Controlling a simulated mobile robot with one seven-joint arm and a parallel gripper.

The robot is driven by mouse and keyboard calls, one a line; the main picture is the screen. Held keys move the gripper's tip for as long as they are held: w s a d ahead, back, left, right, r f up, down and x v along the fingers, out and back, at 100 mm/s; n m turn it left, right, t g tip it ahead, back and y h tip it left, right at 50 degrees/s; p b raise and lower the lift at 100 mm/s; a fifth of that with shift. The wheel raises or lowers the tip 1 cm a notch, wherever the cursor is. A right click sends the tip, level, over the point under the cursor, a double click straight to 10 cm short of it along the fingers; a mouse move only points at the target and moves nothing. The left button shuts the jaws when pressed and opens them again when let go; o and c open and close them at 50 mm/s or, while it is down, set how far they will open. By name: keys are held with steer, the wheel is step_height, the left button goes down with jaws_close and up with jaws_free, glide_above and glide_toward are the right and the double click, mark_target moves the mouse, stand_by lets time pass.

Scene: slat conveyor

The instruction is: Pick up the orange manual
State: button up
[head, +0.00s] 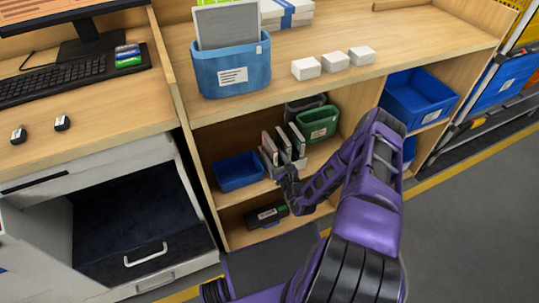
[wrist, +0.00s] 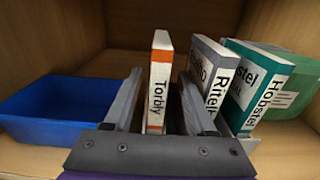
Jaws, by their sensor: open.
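The orange manual (wrist: 157,85) stands upright on the shelf in the wrist view, with a white and orange spine marked "Torbly". My gripper (wrist: 160,76) is open, with one finger on each side of this manual. I cannot tell whether either finger touches it. In the head view my gripper (head: 283,172) reaches into the middle shelf at the row of manuals, and the orange one (head: 268,146) appears to be the leftmost. A grey manual (wrist: 212,75) and a teal manual (wrist: 259,85) stand to its right, close beside the right finger.
A blue bin (wrist: 55,108) sits left of the manuals and a green bin (head: 318,123) sits right of them. Shelf boards (head: 225,148) lie above and below. A dark device (head: 266,215) lies on the bottom shelf. A larger blue bin (head: 418,98) is farther right.

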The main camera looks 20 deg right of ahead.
mark_target(267, 144)
steer(key=w, duration=0.5)
steer(key=shift+a+r+b, duration=0.1)
steer(key=shift+a+b, duration=0.2)
steer(key=shift+b, duration=0.05)
jaws_close()
